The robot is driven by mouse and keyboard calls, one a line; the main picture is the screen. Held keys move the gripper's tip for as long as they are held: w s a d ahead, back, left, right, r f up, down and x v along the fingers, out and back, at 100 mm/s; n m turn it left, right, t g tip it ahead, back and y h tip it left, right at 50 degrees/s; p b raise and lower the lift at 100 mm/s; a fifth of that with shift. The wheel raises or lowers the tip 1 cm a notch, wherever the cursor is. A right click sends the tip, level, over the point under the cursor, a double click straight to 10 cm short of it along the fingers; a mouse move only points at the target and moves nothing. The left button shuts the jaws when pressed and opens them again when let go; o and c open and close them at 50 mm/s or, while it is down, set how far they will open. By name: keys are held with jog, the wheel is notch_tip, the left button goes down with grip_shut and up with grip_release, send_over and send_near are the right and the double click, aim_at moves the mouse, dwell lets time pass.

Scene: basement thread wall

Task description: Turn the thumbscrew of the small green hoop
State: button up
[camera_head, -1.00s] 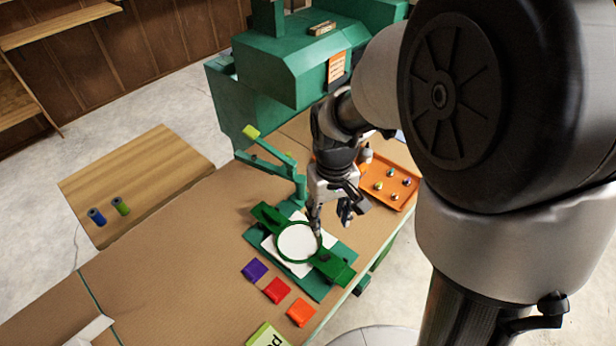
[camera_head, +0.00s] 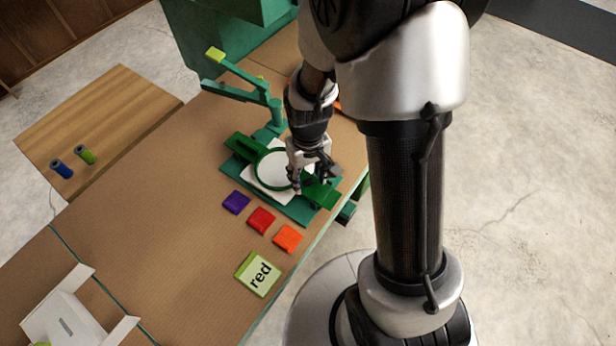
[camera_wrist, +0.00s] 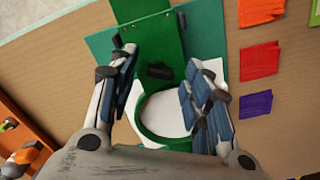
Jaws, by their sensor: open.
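The small green hoop (camera_head: 259,168) lies flat with white cloth in it, on a dark green base plate (camera_head: 297,212). In the wrist view the hoop's ring (camera_wrist: 140,122) is partly hidden by my right-hand finger. The dark thumbscrew (camera_wrist: 160,71) sits at the edge of the ring, beside a wide green arm of the holder (camera_wrist: 153,40). My gripper (camera_head: 312,180) is over the right part of the hoop and hides the thumbscrew in the head view. In the wrist view my gripper (camera_wrist: 160,64) is open, with a finger on each side of the thumbscrew and a gap to it.
Purple (camera_head: 236,202), red (camera_head: 261,220) and orange (camera_head: 288,238) pieces lie in front of the plate. A green jointed arm (camera_head: 240,90) stands behind the hoop. An orange tray (camera_wrist: 12,142) shows at the wrist view's left edge.

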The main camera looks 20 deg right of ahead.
jog(key=shift+c, duration=0.6)
jog(key=c, duration=0.9)
